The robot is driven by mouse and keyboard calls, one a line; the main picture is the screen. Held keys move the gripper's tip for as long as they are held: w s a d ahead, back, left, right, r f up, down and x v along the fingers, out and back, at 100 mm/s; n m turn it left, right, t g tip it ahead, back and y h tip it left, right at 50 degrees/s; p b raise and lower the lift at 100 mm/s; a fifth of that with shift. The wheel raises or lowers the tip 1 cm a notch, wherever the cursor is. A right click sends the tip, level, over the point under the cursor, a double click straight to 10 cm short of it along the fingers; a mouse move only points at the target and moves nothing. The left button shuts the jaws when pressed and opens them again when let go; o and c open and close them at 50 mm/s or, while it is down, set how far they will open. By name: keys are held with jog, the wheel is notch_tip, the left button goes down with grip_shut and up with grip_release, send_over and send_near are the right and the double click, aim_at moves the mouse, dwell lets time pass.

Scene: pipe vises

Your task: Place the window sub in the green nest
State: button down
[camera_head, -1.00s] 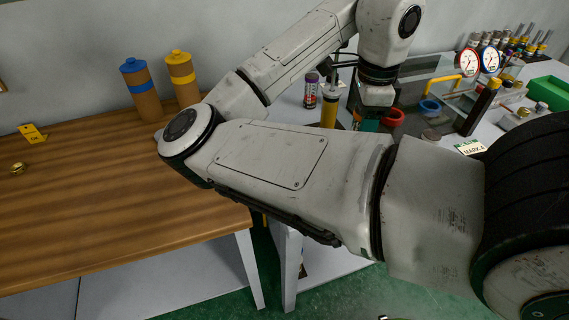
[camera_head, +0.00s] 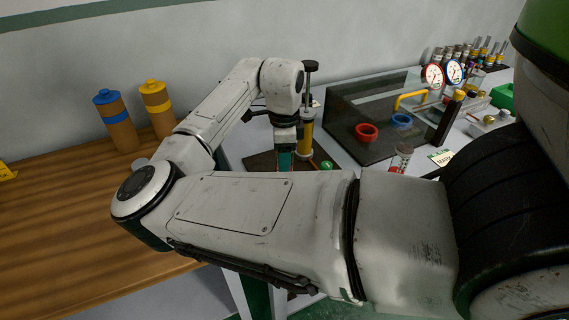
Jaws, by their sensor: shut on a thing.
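My gripper (camera_head: 284,158) shows partly as teal fingers above a dark brown board, with its tips cut off by my forearm. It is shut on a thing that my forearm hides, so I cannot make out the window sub. A small green round piece (camera_head: 327,165) lies right of the gripper on the board (camera_head: 262,161); I cannot tell whether it is the green nest. A red ring-shaped nest (camera_head: 366,133) and a blue one (camera_head: 401,120) sit apart to the right, at the glass enclosure.
A yellow column with a dark plunger (camera_head: 305,130) stands close behind and right of my gripper. Two brown bottles (camera_head: 116,122) stand on the wooden table (camera_head: 70,220).

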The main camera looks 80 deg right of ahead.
jog(key=shift+f, duration=1.35)
jog(key=shift+f, duration=0.15)
jog(key=shift+c, duration=2.4)
grip_release()
notch_tip(320, 180, up, 12)
jog(key=shift+r+b, duration=0.15)
jog(key=shift+b, duration=0.15)
